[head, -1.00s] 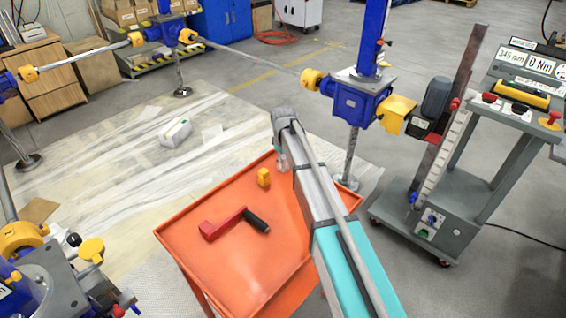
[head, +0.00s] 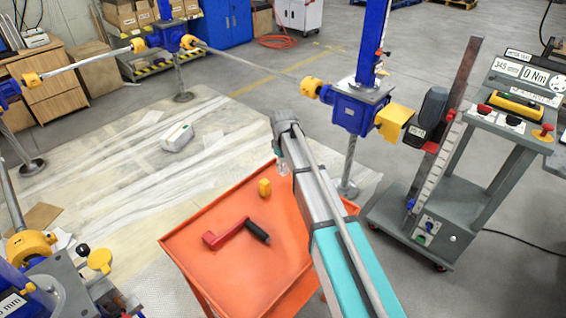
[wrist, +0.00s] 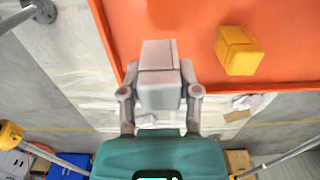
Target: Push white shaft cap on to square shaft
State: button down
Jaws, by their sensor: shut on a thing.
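My gripper (wrist: 160,88) is at the end of my outstretched arm, above the far part of the orange tray. In the wrist view its fingers are closed on both sides of a pale, box-shaped white cap (wrist: 158,60). In the head view the gripper (head: 281,160) is small, and the cap is only a faint pale shape below the wrist. The nearest blue screw jack (head: 352,108) stands just beyond and right of the arm. A yellow cover (head: 393,118) is on its right side. I cannot make out a bare square shaft in either view.
The orange tray (head: 200,275) carries a red crank (head: 228,232) with a black handle and a yellow block (head: 264,188). A grey control cart (head: 400,222) stands at right. Other jacks, joined by rods, stand at left. A white box (head: 177,136) lies on the floor sheeting.

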jog(key=s+r+p, duration=0.7)
jog(key=s+r, duration=0.1)
jog(key=s, duration=0.4)
jog(key=shift+s+a, duration=0.2)
dwell(0.7)
